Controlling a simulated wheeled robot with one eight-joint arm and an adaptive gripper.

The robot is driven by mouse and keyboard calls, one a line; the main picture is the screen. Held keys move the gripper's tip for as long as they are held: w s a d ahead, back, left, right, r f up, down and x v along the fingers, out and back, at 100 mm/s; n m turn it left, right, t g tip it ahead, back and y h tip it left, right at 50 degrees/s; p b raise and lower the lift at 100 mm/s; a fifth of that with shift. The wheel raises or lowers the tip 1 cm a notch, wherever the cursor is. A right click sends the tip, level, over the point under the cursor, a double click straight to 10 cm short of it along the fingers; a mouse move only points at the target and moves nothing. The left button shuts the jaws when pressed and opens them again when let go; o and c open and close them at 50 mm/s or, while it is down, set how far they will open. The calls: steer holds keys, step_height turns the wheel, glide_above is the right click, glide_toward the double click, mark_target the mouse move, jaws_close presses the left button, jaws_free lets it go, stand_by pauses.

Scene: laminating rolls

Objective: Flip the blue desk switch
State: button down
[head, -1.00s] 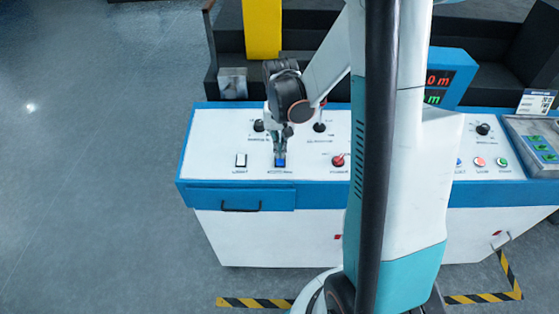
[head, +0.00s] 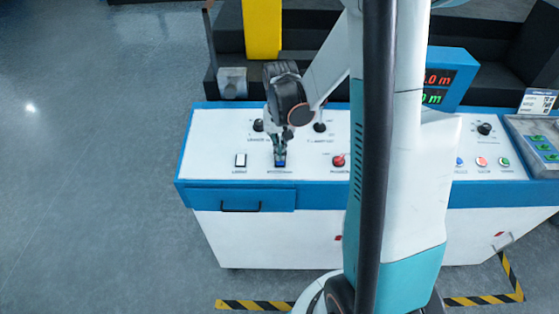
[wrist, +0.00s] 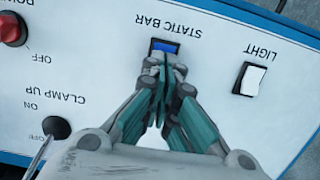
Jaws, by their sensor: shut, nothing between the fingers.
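The blue desk switch (head: 280,164) sits on the white top of the control desk, near its front edge. In the wrist view the blue switch (wrist: 165,46) is a rocker in a dark frame, beside the label STATIC BAR. My gripper (head: 279,158) points down at it, with its fingers shut and empty. In the wrist view the fingertips of my gripper (wrist: 163,66) reach the switch's near edge and hide part of it. I cannot tell whether they touch it, or which way the rocker is tipped.
A white LIGHT switch (wrist: 250,80) is close beside the blue one. A red knob (head: 338,160) and a black CLAMP UP knob with a lever (wrist: 56,127) are on the other side. A display with red and green digits (head: 437,87) stands at the back.

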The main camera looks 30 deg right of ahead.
steer(key=shift+f, duration=0.2)
steer(key=shift+r, duration=0.1)
steer(key=shift+r+p, duration=2.3)
steer(key=shift+r, duration=1.2)
steer(key=shift+a, duration=0.1)
steer(key=s+a+r+n+t+b, duration=0.3)
steer(key=a+r, duration=0.5)
steer(key=s+a+r+n+t+b, duration=0.1)
steer(key=s+a+n+t+b, duration=0.2)
steer(key=s+a, duration=0.3)
steer(key=shift+s+n+t+b, duration=0.4)
steer(key=shift+s+t+b, duration=0.1)
steer(key=shift+s, duration=1.5)
